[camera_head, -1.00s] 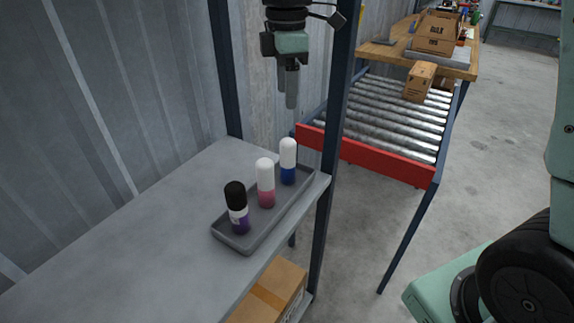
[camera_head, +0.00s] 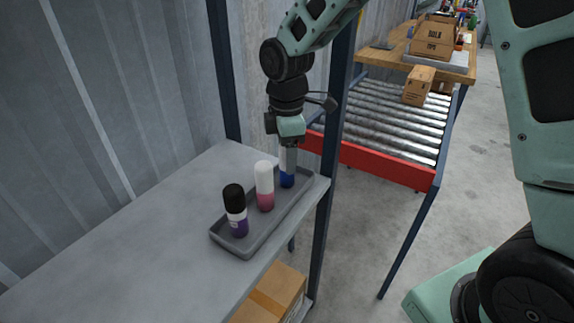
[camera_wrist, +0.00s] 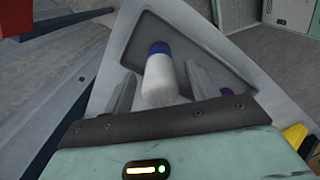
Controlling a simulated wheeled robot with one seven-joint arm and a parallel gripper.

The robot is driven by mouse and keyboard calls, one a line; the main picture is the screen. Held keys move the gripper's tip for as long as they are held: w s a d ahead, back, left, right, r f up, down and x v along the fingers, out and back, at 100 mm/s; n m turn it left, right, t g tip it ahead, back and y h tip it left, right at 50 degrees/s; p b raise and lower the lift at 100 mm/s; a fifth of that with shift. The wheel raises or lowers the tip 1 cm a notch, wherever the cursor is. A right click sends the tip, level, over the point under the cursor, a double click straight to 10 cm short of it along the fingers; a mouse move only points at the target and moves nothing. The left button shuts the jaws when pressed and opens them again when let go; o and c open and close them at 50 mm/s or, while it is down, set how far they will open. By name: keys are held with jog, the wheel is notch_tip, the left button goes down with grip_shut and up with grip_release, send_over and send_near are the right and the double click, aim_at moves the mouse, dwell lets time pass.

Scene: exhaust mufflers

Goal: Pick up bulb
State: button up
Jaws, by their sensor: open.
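No light bulb is plain to see. My gripper (camera_head: 290,160) is open and points down at the far end of a grey tray (camera_head: 240,245) on the shelf. Its fingers stand on either side of a white-topped blue bottle (camera_head: 287,180), partly hidden by them. In the wrist view the bottle (camera_wrist: 161,80) stands between my fingers (camera_wrist: 163,92), with space at the sides. A white-topped pink bottle (camera_head: 265,187) and a black-topped purple bottle (camera_head: 236,211) stand upright in the tray. A cardboard box (camera_head: 433,40) with lettering resembling "BULK" is on the wooden table.
A dark shelf post (camera_head: 328,190) rises close to the right of my gripper. Beyond it is a roller conveyor (camera_head: 395,120) with a red front bar (camera_head: 370,160) and a small carton (camera_head: 418,85). The grey shelf (camera_head: 120,255) is bare left of the tray.

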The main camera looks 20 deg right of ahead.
jog(key=shift+f, duration=0.45)
jog(key=shift+c, duration=0.4)
jog(key=c, duration=1)
